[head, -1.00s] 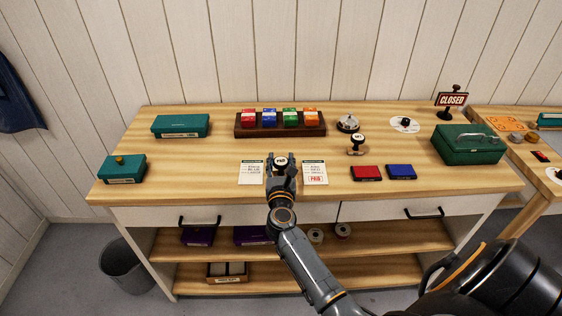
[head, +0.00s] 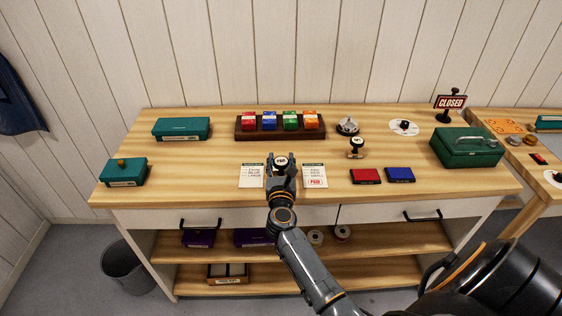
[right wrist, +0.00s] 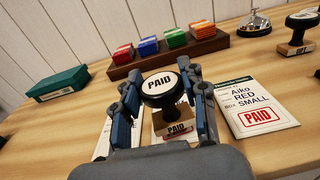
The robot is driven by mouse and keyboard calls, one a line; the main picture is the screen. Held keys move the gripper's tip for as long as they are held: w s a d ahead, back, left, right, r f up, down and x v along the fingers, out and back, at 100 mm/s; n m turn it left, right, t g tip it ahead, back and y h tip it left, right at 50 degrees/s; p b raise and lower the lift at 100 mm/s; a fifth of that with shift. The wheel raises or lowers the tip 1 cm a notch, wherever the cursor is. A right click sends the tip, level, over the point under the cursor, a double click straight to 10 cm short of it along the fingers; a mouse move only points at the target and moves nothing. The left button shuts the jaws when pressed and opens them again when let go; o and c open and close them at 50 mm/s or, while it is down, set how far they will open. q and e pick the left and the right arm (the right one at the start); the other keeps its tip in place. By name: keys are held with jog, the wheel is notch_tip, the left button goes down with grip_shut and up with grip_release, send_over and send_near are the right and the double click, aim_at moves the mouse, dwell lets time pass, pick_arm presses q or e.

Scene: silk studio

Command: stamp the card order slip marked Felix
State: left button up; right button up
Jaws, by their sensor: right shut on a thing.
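My right gripper (head: 281,175) is shut on a PAID stamp with a black round knob (right wrist: 160,83) and a wooden base (right wrist: 176,124). The left slip (head: 250,176) lies flat just left of the gripper, with no red mark on the part I see. My left gripper is out of view.
A second stamp (head: 356,147) stands right of the slips, behind a red ink pad (head: 366,176) and a blue one (head: 400,174). A wooden rack (head: 281,134) with coloured stacks, a bell (head: 347,126) and green boxes stand around.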

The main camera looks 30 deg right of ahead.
jog(key=shift+r+p, duration=2.2)
jog(key=shift+r, duration=0.55)
jog(key=shift+f, duration=0.1)
